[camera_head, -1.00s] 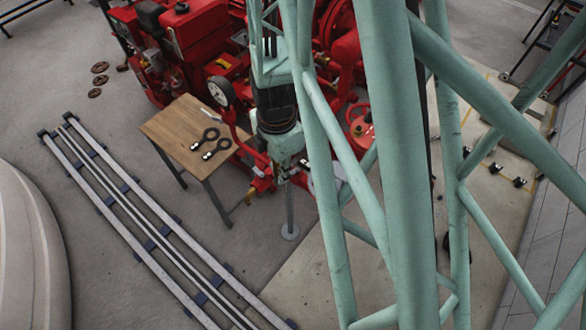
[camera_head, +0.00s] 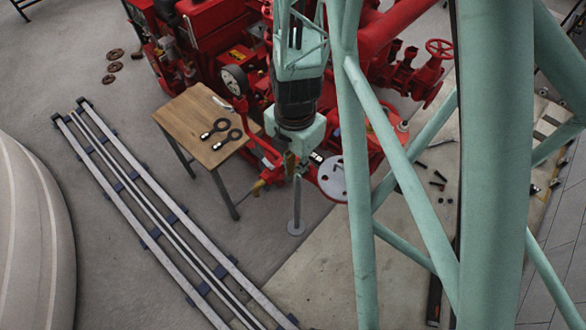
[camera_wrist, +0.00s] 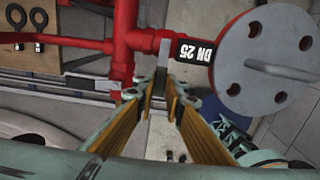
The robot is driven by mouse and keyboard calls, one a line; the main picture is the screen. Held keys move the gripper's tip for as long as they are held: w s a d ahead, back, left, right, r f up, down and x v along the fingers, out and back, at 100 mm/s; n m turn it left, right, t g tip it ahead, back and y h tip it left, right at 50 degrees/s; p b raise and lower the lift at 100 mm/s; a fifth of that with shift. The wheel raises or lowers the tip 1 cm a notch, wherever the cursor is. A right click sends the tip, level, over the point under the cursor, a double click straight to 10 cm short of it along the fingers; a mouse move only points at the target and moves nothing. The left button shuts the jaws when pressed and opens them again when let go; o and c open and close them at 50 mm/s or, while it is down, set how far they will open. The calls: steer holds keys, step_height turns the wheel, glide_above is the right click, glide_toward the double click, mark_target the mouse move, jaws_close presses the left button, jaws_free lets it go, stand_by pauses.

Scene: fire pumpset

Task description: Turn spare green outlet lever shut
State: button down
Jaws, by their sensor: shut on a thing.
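My gripper (camera_wrist: 163,80) is shut on a narrow grey piece (camera_wrist: 164,48), which I take for the outlet lever. The fingers hide most of it, and no green shows on it. The grip is just below the red pipe (camera_wrist: 128,38), left of a black "DN 25" label (camera_wrist: 197,51) and a round grey flange (camera_wrist: 267,60) with holes. In the head view my gripper (camera_head: 291,165) points down beside the red pipework, left of the grey flange (camera_head: 332,178). The lever cannot be made out there.
A wooden table (camera_head: 185,108) with two black ring-ended tools (camera_head: 221,138) stands close on the left. The red pumpset (camera_head: 215,50) fills the back. A grey post (camera_head: 297,200) rises from the floor under the gripper. Rails (camera_head: 150,215) run along the left floor.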

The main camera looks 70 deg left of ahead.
steer(key=c, duration=2.7)
jaws_free()
steer(key=shift+s+a+m, duration=0.15)
steer(key=shift+a+m, duration=0.1)
steer(key=shift+m, duration=0.25)
